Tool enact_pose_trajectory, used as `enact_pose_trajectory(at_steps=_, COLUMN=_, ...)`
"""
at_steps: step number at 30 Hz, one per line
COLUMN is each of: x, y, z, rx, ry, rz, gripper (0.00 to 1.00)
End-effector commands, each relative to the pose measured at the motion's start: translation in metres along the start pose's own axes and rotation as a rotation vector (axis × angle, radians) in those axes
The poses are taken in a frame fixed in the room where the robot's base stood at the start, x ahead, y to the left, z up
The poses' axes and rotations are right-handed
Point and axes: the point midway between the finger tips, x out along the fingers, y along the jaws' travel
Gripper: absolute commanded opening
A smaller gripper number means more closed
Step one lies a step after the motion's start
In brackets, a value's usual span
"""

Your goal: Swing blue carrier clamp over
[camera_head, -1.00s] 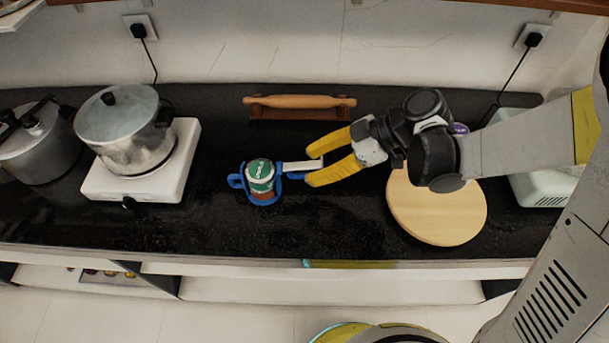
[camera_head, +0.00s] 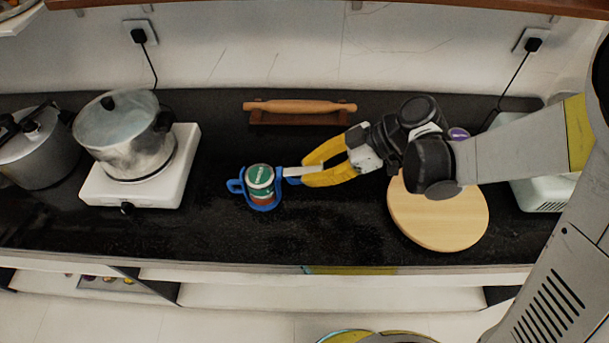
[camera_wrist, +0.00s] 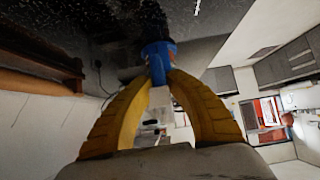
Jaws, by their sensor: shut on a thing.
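The blue carrier clamp (camera_head: 262,207) is on the dark counter, with its blue ring around a can (camera_head: 260,175) with a green top and a brownish lower part. In the wrist view my fingertips (camera_wrist: 158,78) meet at the blue carrier (camera_wrist: 157,55), which partly hides the can. Whether the carrier touches the counter cannot be told.
A round wooden board (camera_head: 438,215) lies under my forearm on the right. A steel pot (camera_head: 120,135) stands on a white stove (camera_head: 186,160) at left. A rolling pin (camera_head: 300,106) rests on its stand at the back. The counter in front of the can is clear.

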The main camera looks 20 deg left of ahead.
Motion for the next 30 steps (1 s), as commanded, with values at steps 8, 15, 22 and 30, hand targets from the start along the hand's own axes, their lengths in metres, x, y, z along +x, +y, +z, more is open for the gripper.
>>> enact_pose_trajectory(at_steps=8, x=-0.001, y=0.000, z=-0.002, rx=0.000, ry=-0.011, rz=0.000, gripper=0.08)
enact_pose_trajectory(at_steps=15, x=-0.005, y=0.000, z=-0.011, rx=-0.001, ry=-0.097, rz=-0.002, gripper=0.08)
enact_pose_trajectory(at_steps=22, x=-0.005, y=0.000, z=-0.010, rx=0.001, ry=-0.129, rz=0.001, gripper=0.08)
enact_pose_trajectory(at_steps=30, x=-0.006, y=0.000, z=-0.012, rx=0.000, ry=-0.141, rz=-0.001, gripper=0.08)
